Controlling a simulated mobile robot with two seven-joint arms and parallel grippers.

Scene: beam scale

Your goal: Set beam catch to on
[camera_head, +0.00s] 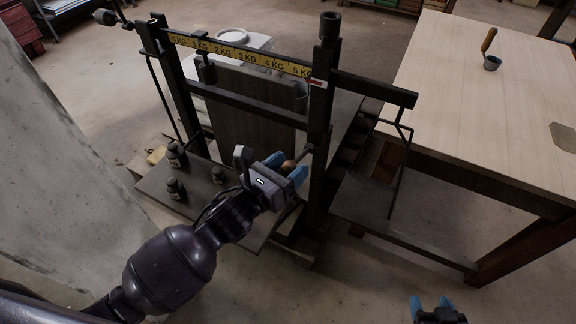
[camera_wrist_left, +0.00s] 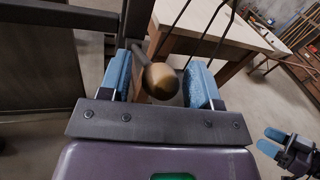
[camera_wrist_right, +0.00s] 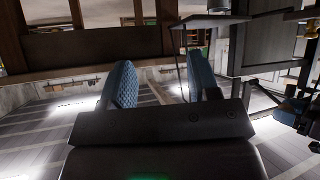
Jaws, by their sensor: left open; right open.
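The beam scale stands in the middle of the head view, with a yellow graduated beam (camera_head: 240,53) across its dark frame. The catch is a short lever with a round wooden-brown knob (camera_head: 288,165) on the right post. My left gripper (camera_head: 286,169) is at this knob. In the left wrist view the knob (camera_wrist_left: 161,80) lies between the two blue fingertips, which are open with gaps on both sides. My right gripper (camera_head: 431,304) is open and empty at the bottom right, low and away from the scale. Its blue fingers (camera_wrist_right: 159,85) show in the right wrist view.
Several dark weights (camera_head: 175,188) stand on the scale's platform (camera_head: 151,186). A hanging pan (camera_head: 362,200) is at the right end of the beam. A pale wooden table (camera_head: 480,110) stands at the right with a small scoop (camera_head: 491,62). Floor is free in front.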

